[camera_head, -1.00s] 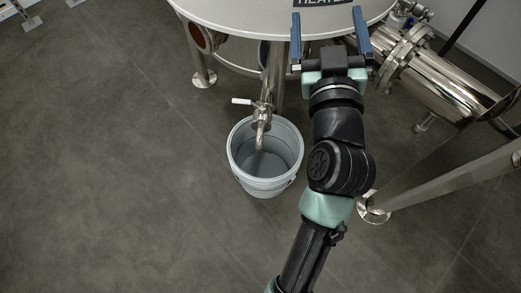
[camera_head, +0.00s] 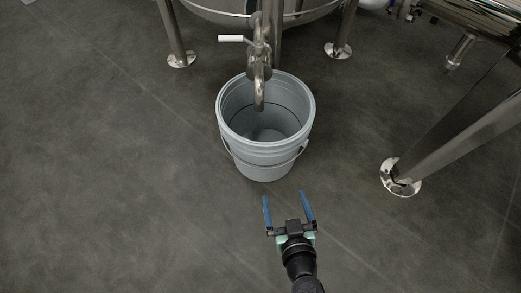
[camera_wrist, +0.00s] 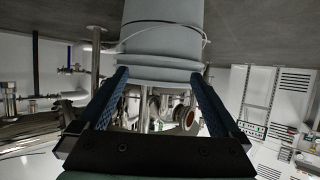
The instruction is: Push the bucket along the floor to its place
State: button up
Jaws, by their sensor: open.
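The grey bucket (camera_head: 265,150) stands upright on the floor under the tank's drain spout (camera_head: 260,92). The spout's curved end hangs over the bucket's open top. The bucket's wire handle hangs down on its near side. My gripper (camera_head: 286,197) is low, on the near side of the bucket, open and empty, with its two blue fingers pointing at the bucket and a small gap visible between. In the wrist view the bucket (camera_wrist: 162,45) appears upside down beyond the open fingers (camera_wrist: 160,80). No marked place for the bucket can be made out.
The steel tank (camera_head: 300,12) stands on legs behind the bucket, with feet at the back left (camera_head: 181,60) and back right (camera_head: 338,50). A slanted steel leg (camera_head: 440,150) with a round foot stands to the right. The floor to the left is clear.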

jog(key=w+a+f+b, duration=0.1)
jog(key=w+a+f, duration=0.1)
jog(key=w+f, duration=0.5)
jog(key=shift+w, duration=0.2)
jog(key=shift+s+a, duration=0.1)
dwell(0.7)
